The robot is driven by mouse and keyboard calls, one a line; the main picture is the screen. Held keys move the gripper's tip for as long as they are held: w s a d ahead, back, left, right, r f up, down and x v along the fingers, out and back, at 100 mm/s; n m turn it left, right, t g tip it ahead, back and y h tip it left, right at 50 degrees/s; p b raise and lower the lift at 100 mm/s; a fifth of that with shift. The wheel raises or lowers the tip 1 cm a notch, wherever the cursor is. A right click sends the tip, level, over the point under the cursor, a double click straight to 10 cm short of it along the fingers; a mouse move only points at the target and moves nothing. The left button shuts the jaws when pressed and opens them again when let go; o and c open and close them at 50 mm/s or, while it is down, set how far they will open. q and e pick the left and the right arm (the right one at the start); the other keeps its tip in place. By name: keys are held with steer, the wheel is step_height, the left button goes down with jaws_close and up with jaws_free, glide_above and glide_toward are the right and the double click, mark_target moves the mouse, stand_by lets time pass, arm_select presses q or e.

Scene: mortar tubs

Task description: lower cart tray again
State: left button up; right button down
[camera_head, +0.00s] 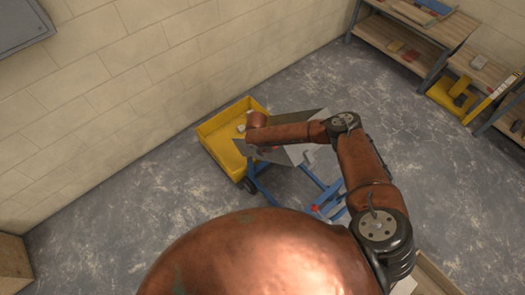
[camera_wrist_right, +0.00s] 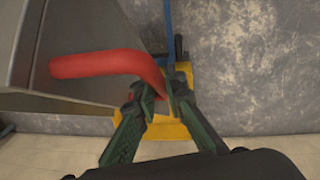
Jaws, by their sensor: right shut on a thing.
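The cart's grey metal tray (camera_head: 312,150) sits over a blue frame (camera_head: 328,195) in the middle of the head view and looks tilted, with my right arm across it. In the right wrist view the tray's grey wall (camera_wrist_right: 90,35) fills the upper left, with a bent red handle (camera_wrist_right: 100,64) beside it. My right gripper (camera_wrist_right: 164,92) is shut on the end of this red handle. In the head view the fingers are hidden under my forearm and wrist. My left gripper is not in view.
A yellow tub (camera_head: 222,150) stands left of the tray, close to the block wall. A workbench (camera_head: 415,45) and yellow items (camera_head: 450,95) are at the upper right. A wooden box (camera_head: 12,265) is at the lower left. The floor left of the cart is clear.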

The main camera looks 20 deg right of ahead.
steer(key=s+d+f+t+y+p, duration=0.1)
steer(key=s+d+f+t, duration=0.1)
steer(key=s+f, duration=0.4)
steer(key=s+d+f+t+p, duration=0.1)
steer(key=s+d+f+t, duration=0.2)
steer(key=s+f, duration=0.3)
steer(key=shift+s+f+t+y, duration=0.3)
steer(key=shift+s+y, duration=0.1)
steer(key=shift+s, duration=0.85)
steer(key=shift+d+r, duration=0.1)
steer(key=shift+d, duration=0.05)
